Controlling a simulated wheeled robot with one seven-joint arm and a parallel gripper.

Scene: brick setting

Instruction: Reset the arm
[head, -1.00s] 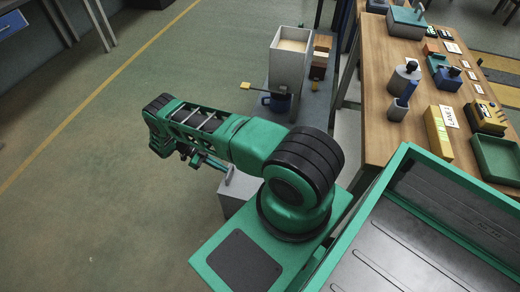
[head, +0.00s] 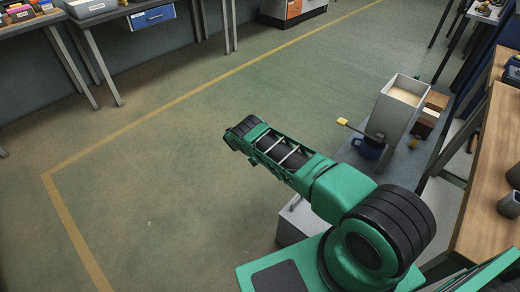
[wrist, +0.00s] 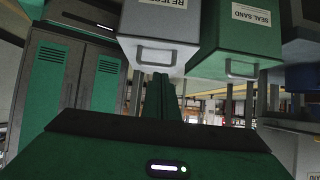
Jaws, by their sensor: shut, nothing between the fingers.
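My green and black arm (head: 330,185) reaches from its shoulder at the lower right up and left over open floor in the head view. Its elbow end (head: 241,130) is the farthest part that shows there. My gripper is hidden behind the arm in that view. In the wrist view my gripper (wrist: 168,97) shows as two narrow green fingers close together. It is shut and empty. Its fingertips appear in front of a grey bin and a green bin, with no contact that I can make out.
The wrist view shows a grey bin (wrist: 160,30), a green bin labelled SEAL SAND (wrist: 238,45) and a green cabinet (wrist: 75,75). In the head view a shelf with a tall grey box (head: 390,115) and a wooden bench (head: 480,175) stand right. The floor at left is clear.

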